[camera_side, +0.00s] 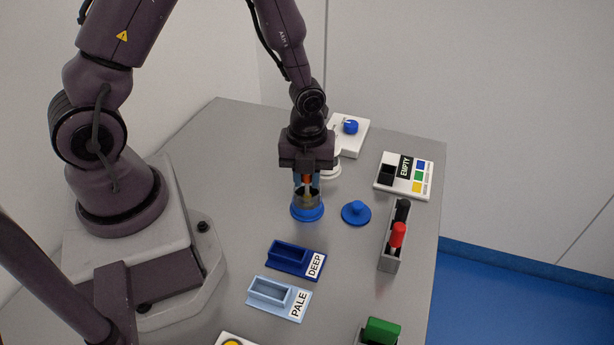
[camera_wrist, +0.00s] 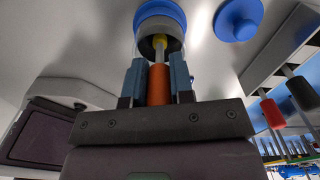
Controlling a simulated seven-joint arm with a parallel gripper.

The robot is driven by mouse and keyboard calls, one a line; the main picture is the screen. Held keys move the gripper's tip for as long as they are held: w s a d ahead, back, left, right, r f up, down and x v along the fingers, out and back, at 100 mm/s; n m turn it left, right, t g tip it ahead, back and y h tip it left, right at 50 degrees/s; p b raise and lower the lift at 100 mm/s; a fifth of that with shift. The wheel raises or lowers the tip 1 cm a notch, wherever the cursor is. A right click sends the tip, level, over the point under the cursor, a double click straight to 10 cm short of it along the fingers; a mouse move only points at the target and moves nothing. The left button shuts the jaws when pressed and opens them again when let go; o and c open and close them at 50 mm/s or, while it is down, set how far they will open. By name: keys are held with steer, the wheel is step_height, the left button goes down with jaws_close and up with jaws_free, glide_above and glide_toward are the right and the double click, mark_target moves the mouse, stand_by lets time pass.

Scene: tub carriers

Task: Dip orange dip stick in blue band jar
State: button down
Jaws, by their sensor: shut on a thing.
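My gripper (camera_side: 307,180) is shut on the orange dip stick (camera_wrist: 159,84), handle upward, above the blue band jar (camera_side: 307,211). In the wrist view my fingers (camera_wrist: 158,68) press the orange handle from both sides. The stick's pale shaft runs down toward the jar's mouth, and a yellow part shows at its far end. The lower end appears to be inside the jar's opening; its exact depth is unclear. The jar, clear with a blue band (camera_wrist: 160,8), stands open and upright on the table. A blue knobbed lid (camera_side: 356,214) lies to its right, also in the wrist view (camera_wrist: 238,20).
A grey rack (camera_side: 389,255) at right holds a red stick (camera_side: 398,234) and a black stick (camera_side: 403,209). Blue trays marked DEEP (camera_side: 290,262) and PALE (camera_side: 275,294) lie in front. A white EMPTY board (camera_side: 421,186) and a white block with a blue knob (camera_side: 350,127) stand behind.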

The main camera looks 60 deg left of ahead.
steer(key=shift+r, duration=4.2)
steer(key=shift+w, duration=0.1)
